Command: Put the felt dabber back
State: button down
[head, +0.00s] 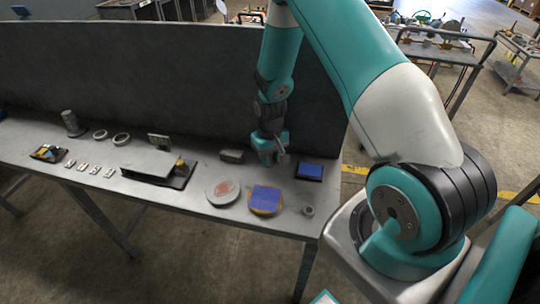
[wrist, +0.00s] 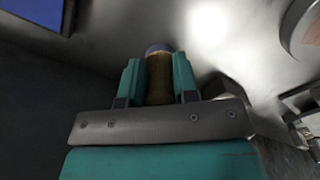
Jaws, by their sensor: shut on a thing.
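My gripper (wrist: 158,82) is shut on a brown, cylinder-shaped thing with a pale bluish end, which I take to be the felt dabber (wrist: 159,72). It sits between the two teal fingers in the wrist view. In the head view my gripper (head: 276,156) is low over the right part of the grey bench, left of a blue pad in a black tray (head: 310,179). The dabber is too small there to make out clearly. I cannot tell whether it touches the bench. A small grey ring or cup (head: 308,211) stands near the front right edge.
A round disc with a blue square (head: 265,197) and a pale plate with a reddish mark (head: 222,191) lie in front. A grey block (head: 232,156) is just left of my gripper. A black tray (head: 182,178) lies further left. A tall panel (head: 150,75) closes the back.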

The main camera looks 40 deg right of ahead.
jog(key=shift+f, duration=0.1)
jog(key=c, duration=0.9)
grip_release()
